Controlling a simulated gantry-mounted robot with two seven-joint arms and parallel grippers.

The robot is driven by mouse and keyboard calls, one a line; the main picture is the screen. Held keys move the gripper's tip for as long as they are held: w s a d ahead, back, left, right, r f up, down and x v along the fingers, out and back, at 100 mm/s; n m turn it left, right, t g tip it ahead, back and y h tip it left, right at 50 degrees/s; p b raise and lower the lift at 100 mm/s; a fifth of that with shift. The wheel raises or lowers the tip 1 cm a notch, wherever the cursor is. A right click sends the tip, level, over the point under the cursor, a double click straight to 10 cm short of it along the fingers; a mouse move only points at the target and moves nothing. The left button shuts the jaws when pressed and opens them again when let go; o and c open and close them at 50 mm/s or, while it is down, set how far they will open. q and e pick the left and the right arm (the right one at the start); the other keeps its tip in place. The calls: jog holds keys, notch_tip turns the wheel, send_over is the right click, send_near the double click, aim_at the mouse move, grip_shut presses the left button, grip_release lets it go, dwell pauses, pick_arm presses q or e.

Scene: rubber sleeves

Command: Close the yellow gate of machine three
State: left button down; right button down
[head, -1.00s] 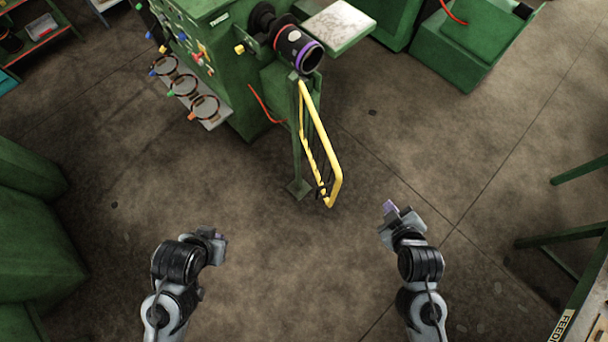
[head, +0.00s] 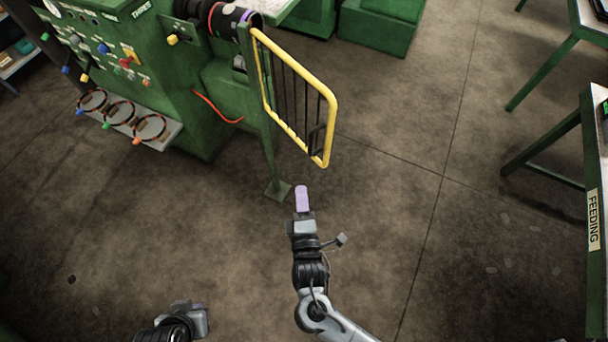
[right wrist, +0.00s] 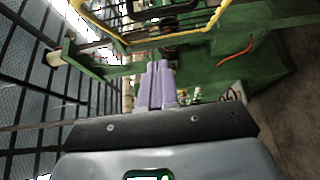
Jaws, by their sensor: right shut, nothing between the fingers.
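The yellow gate (head: 331,125) is a yellow frame with dark bars, hinged on a green post (head: 266,150) at the front of the green machine. It stands swung out from the machine, toward the lower right. My right gripper (head: 302,190) is shut and empty, with purple fingers, just below the gate's lower corner and apart from it in the picture. In the right wrist view the purple fingers (right wrist: 157,82) are together, and part of the yellow frame (right wrist: 120,38) crosses above them. My left gripper (head: 199,308) is at the bottom edge; its finger opening is unclear.
The green machine (head: 150,60) has knobs and a shelf of rings (head: 130,117) on its front. A table marked FEEDING (head: 593,215) stands at the right edge. The floor between is clear.

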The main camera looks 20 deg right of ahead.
jog(key=d+x, duration=0.2)
jog(key=x, duration=1)
jog(key=shift+d+f, duration=0.2)
jog(key=shift+d, duration=0.15)
jog(key=shift+d, duration=0.15)
